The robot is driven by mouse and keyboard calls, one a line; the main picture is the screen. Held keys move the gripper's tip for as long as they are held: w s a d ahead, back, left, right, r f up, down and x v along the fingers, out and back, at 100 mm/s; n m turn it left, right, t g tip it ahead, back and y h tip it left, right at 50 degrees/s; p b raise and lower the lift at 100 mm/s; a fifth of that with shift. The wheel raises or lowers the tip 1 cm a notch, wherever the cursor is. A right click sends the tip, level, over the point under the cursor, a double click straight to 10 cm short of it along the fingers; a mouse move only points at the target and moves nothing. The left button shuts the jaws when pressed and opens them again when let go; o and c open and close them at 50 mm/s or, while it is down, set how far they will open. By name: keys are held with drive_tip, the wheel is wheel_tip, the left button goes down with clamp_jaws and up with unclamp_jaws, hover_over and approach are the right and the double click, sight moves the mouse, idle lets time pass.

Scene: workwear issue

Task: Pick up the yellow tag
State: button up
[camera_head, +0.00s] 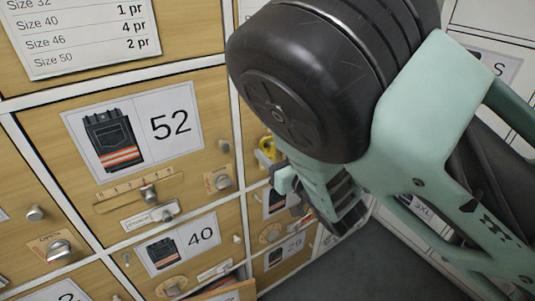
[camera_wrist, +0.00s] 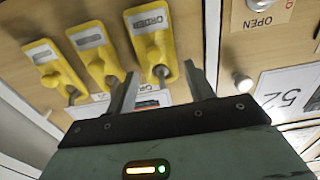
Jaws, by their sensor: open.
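Three yellow tags hang side by side on a wooden panel in the wrist view: a left one (camera_wrist: 56,68), a middle one (camera_wrist: 97,55) and a right one (camera_wrist: 152,42). In the head view a bit of yellow (camera_head: 267,147) shows beside my gripper (camera_head: 281,180), mostly hidden by my arm.
Wooden locker doors with number cards surround the spot, among them a 52 card (camera_head: 133,130) and a 40 card (camera_head: 178,244). Knobs stick out from the doors, such as a silver knob (camera_wrist: 243,82) right of my fingers. Dark floor (camera_head: 335,268) lies open below.

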drive_tip(key=shift+x, duration=0.85)
drive_tip(key=c, duration=0.7)
drive_tip(key=shift+r, duration=0.15)
drive_tip(key=shift+r, duration=0.6)
drive_tip(key=shift+p+v, duration=5.4)
drive_tip(key=shift+v, duration=3.6)
